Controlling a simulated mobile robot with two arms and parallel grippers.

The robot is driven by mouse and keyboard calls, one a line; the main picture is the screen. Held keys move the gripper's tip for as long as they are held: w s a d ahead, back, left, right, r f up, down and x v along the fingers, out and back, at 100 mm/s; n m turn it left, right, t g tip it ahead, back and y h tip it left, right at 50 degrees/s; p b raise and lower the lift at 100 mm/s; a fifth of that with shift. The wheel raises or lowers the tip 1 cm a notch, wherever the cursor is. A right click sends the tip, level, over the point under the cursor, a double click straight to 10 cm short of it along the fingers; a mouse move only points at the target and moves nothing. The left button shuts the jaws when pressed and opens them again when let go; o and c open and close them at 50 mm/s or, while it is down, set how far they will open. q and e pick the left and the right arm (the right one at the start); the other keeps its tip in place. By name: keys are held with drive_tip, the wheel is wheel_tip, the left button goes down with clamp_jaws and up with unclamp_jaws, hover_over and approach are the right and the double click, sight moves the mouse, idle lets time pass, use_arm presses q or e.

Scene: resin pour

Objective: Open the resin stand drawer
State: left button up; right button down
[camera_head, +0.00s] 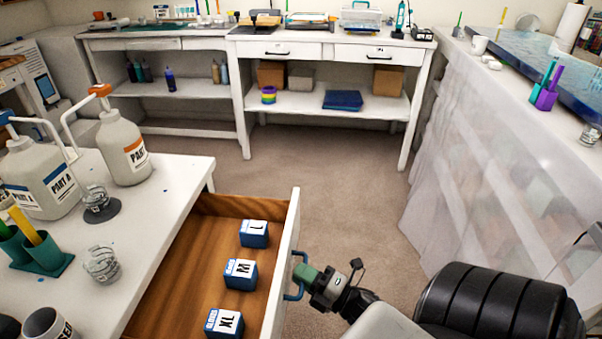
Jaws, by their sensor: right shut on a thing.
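The resin stand drawer (283,262) is pulled out from the white stand (180,178) at the lower left, its wooden inside showing. Inside lie blue boxes marked L (254,236), M (239,275) and XL (223,324). A blue handle (293,294) is on the white drawer front. My right gripper (304,275) comes in from the lower right and is shut on this handle. Its fingers partly hide the handle. My left gripper is not in view.
On the stand are a Part A jug (42,178), a Part B jug (122,150), clear cups and a green holder (38,256). A plastic-draped table (490,170) stands at right. Carpet (340,185) is clear between drawer and far benches.

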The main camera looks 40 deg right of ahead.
drive_tip(key=c, duration=1.2)
unclamp_jaws()
drive_tip(key=shift+s, duration=0.1)
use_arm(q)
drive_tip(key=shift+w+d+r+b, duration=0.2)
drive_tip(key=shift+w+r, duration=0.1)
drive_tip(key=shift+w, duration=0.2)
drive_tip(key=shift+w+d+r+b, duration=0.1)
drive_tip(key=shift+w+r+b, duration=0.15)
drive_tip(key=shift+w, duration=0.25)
use_arm(e)
drive_tip(key=v, duration=1)
drive_tip(key=shift+s+d, duration=0.15)
drive_tip(key=shift+s, duration=0.2)
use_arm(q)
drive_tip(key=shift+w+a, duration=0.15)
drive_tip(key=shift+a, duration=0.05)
